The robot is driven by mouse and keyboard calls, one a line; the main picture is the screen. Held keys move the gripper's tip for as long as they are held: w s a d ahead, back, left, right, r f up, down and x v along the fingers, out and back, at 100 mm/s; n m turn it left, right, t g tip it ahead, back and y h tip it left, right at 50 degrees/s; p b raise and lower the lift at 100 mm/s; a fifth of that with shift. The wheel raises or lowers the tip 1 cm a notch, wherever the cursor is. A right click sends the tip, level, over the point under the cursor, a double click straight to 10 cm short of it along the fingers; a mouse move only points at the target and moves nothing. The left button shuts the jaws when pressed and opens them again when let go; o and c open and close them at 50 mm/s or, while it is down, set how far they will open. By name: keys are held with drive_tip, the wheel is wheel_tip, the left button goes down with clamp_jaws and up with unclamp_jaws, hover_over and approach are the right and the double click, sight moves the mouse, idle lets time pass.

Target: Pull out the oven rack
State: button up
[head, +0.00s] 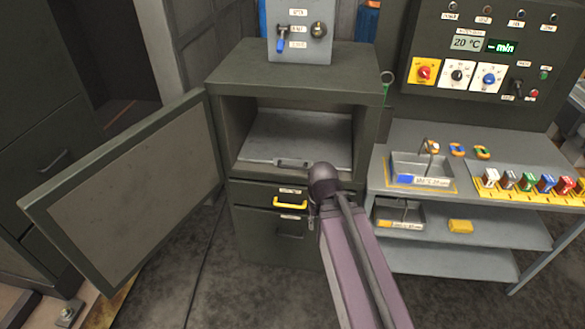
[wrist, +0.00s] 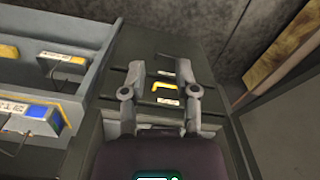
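The oven (head: 300,60) is a dark cabinet with its door (head: 130,190) swung wide open to the left. The grey oven rack (head: 297,130) lies inside the chamber, with a small handle (head: 290,163) at its front edge. My gripper is mostly hidden behind my arm in the head view, low in front of the oven and right of the rack handle. In the wrist view my gripper (wrist: 162,75) is open, with its two fingers apart and nothing seen held.
Below the chamber is a drawer with a yellow handle (head: 290,205), also seen between my fingers (wrist: 160,98). A bench (head: 450,145) with trays and coloured blocks stands close on the right. A control panel (head: 490,50) is above it. Floor is clear between door and oven.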

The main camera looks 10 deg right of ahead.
drive_tip(key=w+a+f+t+y+b, duration=0.3)
drive_tip(key=w+a+f+y+b, duration=0.2)
drive_tip(key=w+f+b, duration=0.5)
drive_tip(key=m+t+y+b, duration=0.4)
drive_tip(key=m+t+b, duration=0.85)
drive_tip(key=b, duration=1.85)
approach(292, 167)
wheel_tip(292, 167, down, 3)
drive_tip(key=s+d+n+t, duration=0.1)
drive_tip(key=s+n+t, duration=0.1)
drive_tip(key=s, duration=0.1)
drive_tip(key=shift+w+d+r+m, duration=0.1)
drive_tip(key=shift+d+r+m, duration=0.1)
drive_tip(key=shift+d+m, duration=0.05)
drive_tip(key=shift+w+a, duration=0.1)
drive_tip(key=p+x, duration=0.2)
drive_tip(key=x, duration=1.1)
drive_tip(key=shift+w+a, duration=0.2)
drive_tip(key=shift+w, duration=0.05)
